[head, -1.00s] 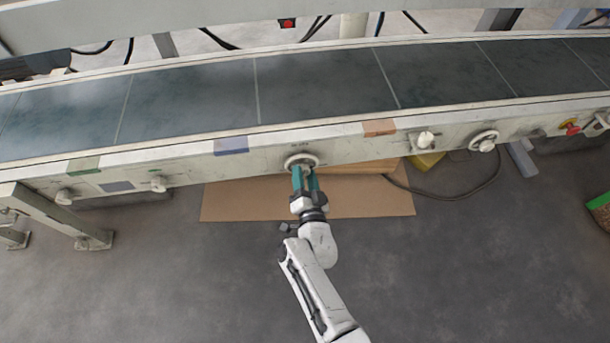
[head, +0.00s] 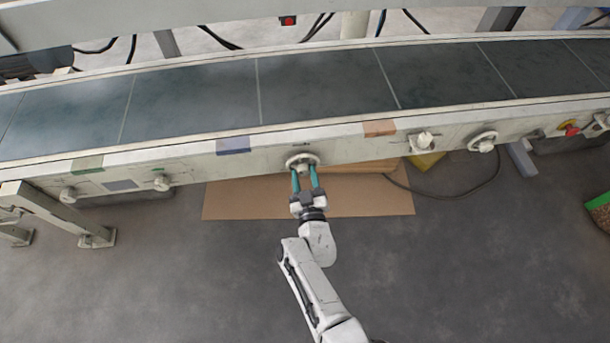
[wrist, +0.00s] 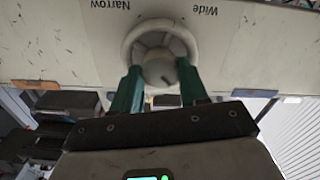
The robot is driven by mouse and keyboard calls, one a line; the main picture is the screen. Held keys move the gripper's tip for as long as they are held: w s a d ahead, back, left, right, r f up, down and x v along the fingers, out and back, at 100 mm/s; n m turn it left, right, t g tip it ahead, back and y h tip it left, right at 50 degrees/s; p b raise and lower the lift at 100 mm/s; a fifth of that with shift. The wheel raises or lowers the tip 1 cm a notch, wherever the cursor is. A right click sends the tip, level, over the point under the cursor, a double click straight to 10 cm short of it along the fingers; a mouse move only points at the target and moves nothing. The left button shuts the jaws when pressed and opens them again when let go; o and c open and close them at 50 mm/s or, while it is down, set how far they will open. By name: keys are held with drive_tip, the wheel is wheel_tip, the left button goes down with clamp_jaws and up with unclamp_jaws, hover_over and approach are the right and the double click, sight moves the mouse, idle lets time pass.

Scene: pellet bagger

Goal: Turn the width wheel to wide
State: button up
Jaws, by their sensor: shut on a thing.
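The width wheel (head: 302,160) is a pale round handwheel on the front rail of the conveyor. In the wrist view the wheel (wrist: 160,26) has a round grey hub, with the upside-down words "Narrow" (wrist: 110,4) on its left and "Wide" (wrist: 204,11) on its right. My gripper (head: 304,173) reaches up to the wheel from the front. Its two teal fingers are on either side of the hub, shut on the wheel. The exact finger contact is partly hidden.
The dark conveyor belt (head: 320,88) runs above the rail. Another handwheel (head: 483,142), a knob (head: 422,139) and a red-and-yellow switch (head: 570,129) are to the right. Small knobs are to the left.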

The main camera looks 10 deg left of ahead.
drive_tip(key=n, duration=0.5)
drive_tip(key=shift+f+n, duration=0.15)
drive_tip(key=shift+n, duration=0.15)
drive_tip(key=n, duration=1)
drive_tip(key=shift+a+f+n, duration=0.1)
drive_tip(key=shift+n, duration=0.3)
drive_tip(key=n, duration=0.4)
drive_tip(key=shift+n, duration=0.3)
drive_tip(key=o, duration=1.1)
drive_tip(key=shift+c, duration=0.2)
